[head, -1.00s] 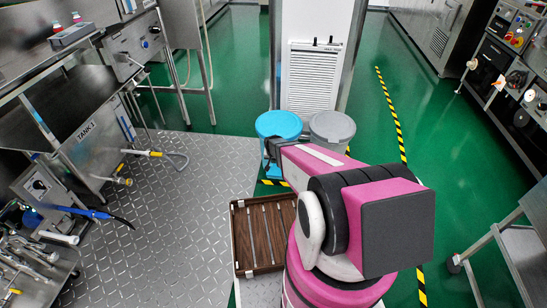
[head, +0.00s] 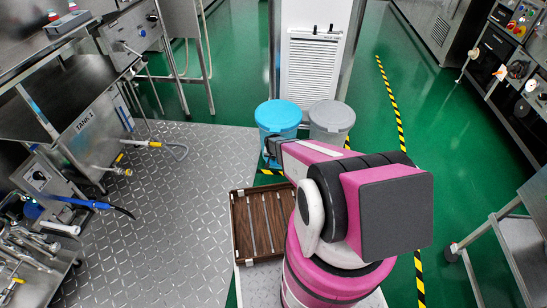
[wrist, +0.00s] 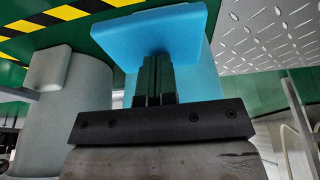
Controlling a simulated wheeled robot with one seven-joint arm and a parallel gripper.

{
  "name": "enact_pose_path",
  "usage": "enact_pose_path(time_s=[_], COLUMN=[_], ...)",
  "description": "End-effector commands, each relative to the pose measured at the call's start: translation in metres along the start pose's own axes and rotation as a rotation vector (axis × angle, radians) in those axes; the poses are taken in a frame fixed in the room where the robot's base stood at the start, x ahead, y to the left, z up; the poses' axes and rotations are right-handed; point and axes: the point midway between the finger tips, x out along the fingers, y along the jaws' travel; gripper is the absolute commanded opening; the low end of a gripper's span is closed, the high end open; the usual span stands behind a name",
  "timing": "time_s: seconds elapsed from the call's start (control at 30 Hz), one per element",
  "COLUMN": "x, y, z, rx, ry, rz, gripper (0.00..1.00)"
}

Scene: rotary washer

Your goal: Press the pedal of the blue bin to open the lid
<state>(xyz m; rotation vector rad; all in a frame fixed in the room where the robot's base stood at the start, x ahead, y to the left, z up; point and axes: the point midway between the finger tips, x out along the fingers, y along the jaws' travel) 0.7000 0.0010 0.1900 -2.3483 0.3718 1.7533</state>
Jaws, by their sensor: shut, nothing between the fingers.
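The blue bin (head: 278,117) stands at the foot of a white column, its round lid looking shut. My arm reaches toward its front, and my gripper (head: 268,158) is low at that front, partly hidden by my own arm. In the wrist view my gripper (wrist: 156,62) is shut, with nothing between the fingers. Its fingertips overlap the wide flat blue pedal (wrist: 165,30); I cannot tell whether they touch it. The blue bin's body (wrist: 200,75) shows behind the fingers.
A grey bin (head: 331,118) stands right beside the blue one; it also shows in the wrist view (wrist: 70,115). Steel tank equipment (head: 85,135) lines the left. Metal floor plate left of the bins is clear.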

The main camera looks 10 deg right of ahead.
Motion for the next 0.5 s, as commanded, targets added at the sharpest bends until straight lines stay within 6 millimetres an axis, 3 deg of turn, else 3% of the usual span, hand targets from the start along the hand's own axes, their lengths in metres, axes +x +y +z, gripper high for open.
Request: enact_pose_path(time_s=[0.2,0.5], x=[0.032,0.033], y=[-0.001,0.000], z=[0.008,0.009], rx=[0.000,0.000], ry=[-0.002,-0.002], rz=[0.000,0.000], gripper=[0.00,0.00])
